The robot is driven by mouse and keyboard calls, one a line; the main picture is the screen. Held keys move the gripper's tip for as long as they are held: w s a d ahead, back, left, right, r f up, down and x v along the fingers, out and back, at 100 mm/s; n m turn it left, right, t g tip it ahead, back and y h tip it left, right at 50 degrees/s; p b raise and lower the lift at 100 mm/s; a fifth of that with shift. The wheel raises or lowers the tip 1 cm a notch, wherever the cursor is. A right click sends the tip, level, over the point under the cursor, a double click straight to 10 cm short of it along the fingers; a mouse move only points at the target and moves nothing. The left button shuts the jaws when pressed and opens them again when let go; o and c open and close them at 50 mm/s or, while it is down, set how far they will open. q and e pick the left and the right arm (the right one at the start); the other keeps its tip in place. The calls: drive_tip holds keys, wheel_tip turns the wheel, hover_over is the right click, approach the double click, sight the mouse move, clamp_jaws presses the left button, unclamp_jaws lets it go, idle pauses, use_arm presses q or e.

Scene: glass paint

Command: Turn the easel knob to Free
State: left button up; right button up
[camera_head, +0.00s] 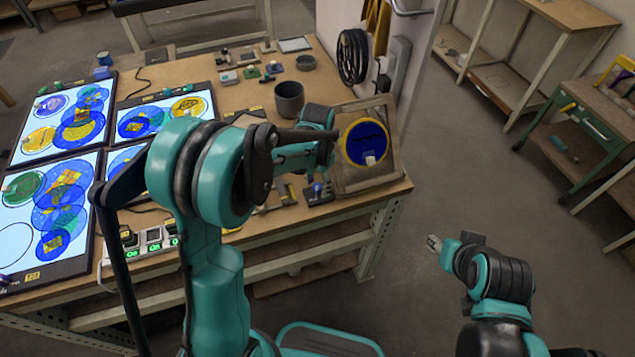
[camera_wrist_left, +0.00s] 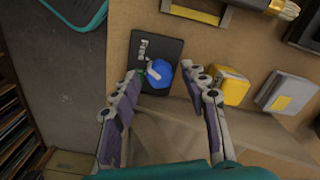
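The round blue knob (camera_wrist_left: 160,74) sits on a black plate (camera_wrist_left: 168,50) in the left wrist view. A white pointer-like mark lies at its left side. My left gripper (camera_wrist_left: 160,70) is open, with one finger on each side of the knob and visible gaps; contact is not seen. In the head view the plate (camera_head: 322,196) lies at the table's front edge beside the tilted wooden easel (camera_head: 385,180), which bears a blue disc (camera_head: 367,143) with a yellow rim. My right gripper (camera_head: 434,243) hangs away from the table, its opening unclear.
A yellow block (camera_wrist_left: 232,86) and a grey block (camera_wrist_left: 284,93) lie right of the plate in the left wrist view. In the head view a dark cup (camera_head: 289,98) stands behind my left arm. Lit panels (camera_head: 55,170) with coloured discs cover the table's left.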

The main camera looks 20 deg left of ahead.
sight(317, 186)
use_arm(q)
wheel_tip(317, 186, up, 12)
idle(0.7)
idle(0.4)
drive_tip(key=s+a+n+t, duration=0.1)
drive_tip(key=s+n+t, duration=0.2)
drive_tip(key=s, duration=0.5)
drive_tip(key=s+a+n+t+b, duration=0.1)
drive_tip(key=s+n+t, duration=0.2)
drive_tip(key=s, duration=0.6)
drive_tip(key=shift+s+a+t, duration=0.2)
drive_tip(key=shift+a+t, duration=0.2)
drive_tip(key=shift+t, duration=0.2)
